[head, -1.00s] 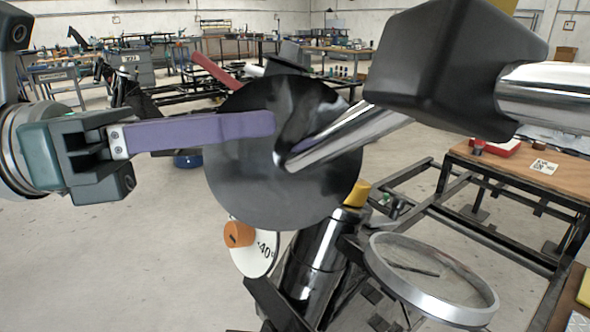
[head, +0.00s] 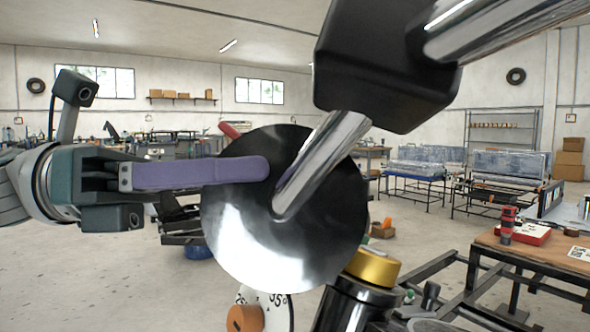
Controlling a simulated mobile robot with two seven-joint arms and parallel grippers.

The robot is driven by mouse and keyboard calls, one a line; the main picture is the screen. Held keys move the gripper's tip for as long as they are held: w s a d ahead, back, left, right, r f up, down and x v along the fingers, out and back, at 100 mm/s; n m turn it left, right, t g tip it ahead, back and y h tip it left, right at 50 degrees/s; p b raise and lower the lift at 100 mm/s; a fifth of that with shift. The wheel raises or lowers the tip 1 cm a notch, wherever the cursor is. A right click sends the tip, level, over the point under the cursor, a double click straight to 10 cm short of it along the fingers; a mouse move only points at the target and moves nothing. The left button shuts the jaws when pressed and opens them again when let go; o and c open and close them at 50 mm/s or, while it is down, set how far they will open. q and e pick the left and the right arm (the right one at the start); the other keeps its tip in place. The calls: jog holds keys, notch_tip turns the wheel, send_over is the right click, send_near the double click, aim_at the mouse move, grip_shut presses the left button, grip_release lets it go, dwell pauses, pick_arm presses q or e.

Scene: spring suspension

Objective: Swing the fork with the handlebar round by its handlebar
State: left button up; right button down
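A large dark, shiny disc (head: 240,225) fills the middle of the head view, with a chrome tube (head: 322,165) running from it up to a black block (head: 375,70). A thicker chrome tube (head: 500,30) leaves the block to the upper right. I cannot tell which part is the handlebar. My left gripper (head: 262,169) points right; its purple finger overlaps the disc's left half in the picture. Whether it touches is unclear. Only one finger shows, so its opening is hidden. My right gripper is not in view.
A white dial (head: 272,306) with an orange knob (head: 245,319) sits below the disc. A gold cap (head: 372,266) tops a black cylinder at lower right. A wooden-topped table (head: 510,252) holds a red device (head: 507,225). Open floor lies at lower left.

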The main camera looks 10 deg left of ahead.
pick_arm(q)
jog(key=o, duration=0.3)
jog(key=shift+o, duration=0.2)
jog(key=s+a+b, duration=0.1)
jog(key=a+b, duration=0.1)
jog(key=a, duration=0.7)
jog(key=shift+s+a+f+b, duration=0.3)
jog(key=shift+a+f, duration=0.05)
jog(key=shift+a, duration=0.05)
jog(key=shift+s, duration=0.1)
